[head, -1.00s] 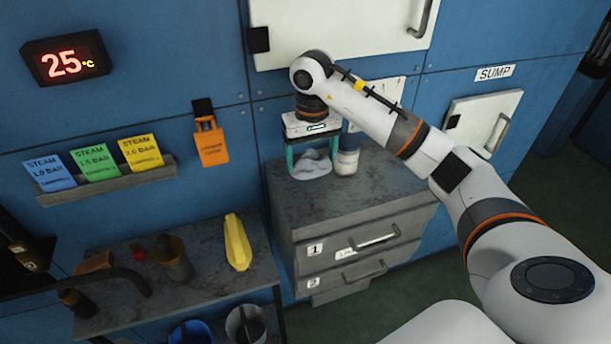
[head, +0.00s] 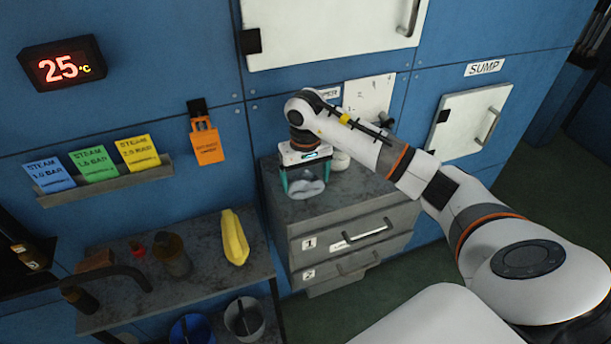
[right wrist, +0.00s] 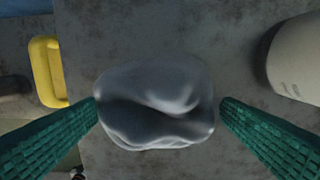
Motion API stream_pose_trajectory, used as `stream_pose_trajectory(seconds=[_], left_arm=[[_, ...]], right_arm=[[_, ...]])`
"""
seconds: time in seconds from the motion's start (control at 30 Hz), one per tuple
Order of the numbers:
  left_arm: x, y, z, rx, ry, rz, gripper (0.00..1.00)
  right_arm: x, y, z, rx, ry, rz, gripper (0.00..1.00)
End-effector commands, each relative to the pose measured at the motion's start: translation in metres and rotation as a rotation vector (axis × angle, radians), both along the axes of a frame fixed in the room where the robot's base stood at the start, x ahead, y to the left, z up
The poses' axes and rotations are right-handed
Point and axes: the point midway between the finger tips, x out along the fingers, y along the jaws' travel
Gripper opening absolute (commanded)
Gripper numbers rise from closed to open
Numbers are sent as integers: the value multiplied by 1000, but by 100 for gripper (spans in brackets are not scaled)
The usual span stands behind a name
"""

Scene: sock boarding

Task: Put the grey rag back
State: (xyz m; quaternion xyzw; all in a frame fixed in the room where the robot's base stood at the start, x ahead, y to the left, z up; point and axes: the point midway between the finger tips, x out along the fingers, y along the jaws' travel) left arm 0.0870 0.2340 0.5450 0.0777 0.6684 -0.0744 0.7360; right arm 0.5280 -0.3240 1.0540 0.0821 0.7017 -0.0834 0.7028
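The grey rag (head: 306,188) is a crumpled lump at the top of the grey drawer cabinet (head: 345,205), toward its front left. My right gripper (head: 304,182) points down over it, with one teal finger on each side. In the right wrist view the rag (right wrist: 158,95) fills the space between the fingertips (right wrist: 158,108), and both tips meet its sides. The gripper is shut on the rag. I cannot tell whether the rag rests on the cabinet top or hangs just above it. My left gripper is not in view.
A pale jar (head: 342,160) stands behind the gripper, partly hidden by my arm. To the left, a lower shelf (head: 205,262) holds a yellow object (head: 235,238), bottles and a dark pipe. The cabinet top right of the rag is clear.

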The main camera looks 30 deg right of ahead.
Motion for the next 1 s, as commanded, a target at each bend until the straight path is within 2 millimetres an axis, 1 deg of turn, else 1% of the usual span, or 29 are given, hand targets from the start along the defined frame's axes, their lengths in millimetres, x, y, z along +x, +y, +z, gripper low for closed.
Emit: stream_pose_trajectory(seconds=[0.03, 0.07, 0.27, 0.37, 0.43, 0.57, 0.77, 0.8, 0.9, 1.0], left_arm=[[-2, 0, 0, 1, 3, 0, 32], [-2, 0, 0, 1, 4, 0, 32], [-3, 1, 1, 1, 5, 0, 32], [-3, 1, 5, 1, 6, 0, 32], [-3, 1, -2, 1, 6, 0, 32], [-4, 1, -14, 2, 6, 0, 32], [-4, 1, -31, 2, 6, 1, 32], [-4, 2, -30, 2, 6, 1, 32], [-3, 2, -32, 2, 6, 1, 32], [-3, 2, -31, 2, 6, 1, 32]], right_arm=[[0, 0, 0, 0, 0, 0, 96], [0, 0, 0, 0, 0, 0, 100], [0, 0, 1, 0, 0, 0, 100], [0, 0, 5, 1, 1, 0, 100], [1, 0, 9, -1, -4, -1, 100], [2, 0, 31, -1, -8, 1, 100], [1, 0, 77, -2, -7, 0, 100], [1, -1, 87, -2, -6, -1, 100], [1, 0, 105, -2, -4, -1, 100], [0, 0, 115, -1, -2, 0, 100]])
